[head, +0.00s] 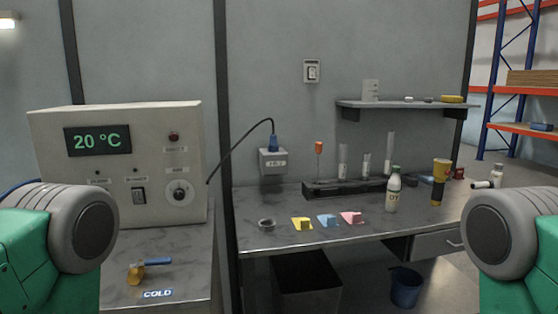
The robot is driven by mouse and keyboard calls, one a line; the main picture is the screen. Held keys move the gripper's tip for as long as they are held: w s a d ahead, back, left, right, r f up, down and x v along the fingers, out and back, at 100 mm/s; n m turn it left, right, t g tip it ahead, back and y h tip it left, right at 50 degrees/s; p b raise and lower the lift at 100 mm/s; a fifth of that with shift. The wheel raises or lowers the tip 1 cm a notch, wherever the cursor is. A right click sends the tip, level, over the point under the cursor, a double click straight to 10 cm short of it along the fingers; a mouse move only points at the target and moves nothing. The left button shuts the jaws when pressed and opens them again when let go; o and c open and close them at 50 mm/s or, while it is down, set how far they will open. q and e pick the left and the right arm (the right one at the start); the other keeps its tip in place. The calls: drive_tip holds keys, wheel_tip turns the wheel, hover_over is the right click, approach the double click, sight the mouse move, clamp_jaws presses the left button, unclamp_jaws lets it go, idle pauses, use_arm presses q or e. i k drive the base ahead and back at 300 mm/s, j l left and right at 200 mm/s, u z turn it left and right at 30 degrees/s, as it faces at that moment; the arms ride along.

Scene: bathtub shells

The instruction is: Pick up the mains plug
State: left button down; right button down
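What looks like the mains plug (273,143) is a small blue piece at the end of a black cable (240,137). It sits upright at the top of a grey box (272,163) on the wall, above the back left of the bench. I cannot tell how deep it is seated. The cable arches over from the right side of the beige control unit (120,165). Only thick grey and green links of my arms show, at the lower left and lower right. Neither gripper is in view.
A blue-handled valve (150,266) is on the left counter. A dark post (223,120) stands between unit and bench.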

sight(273, 138)
drive_tip(key=i+l, duration=0.7)
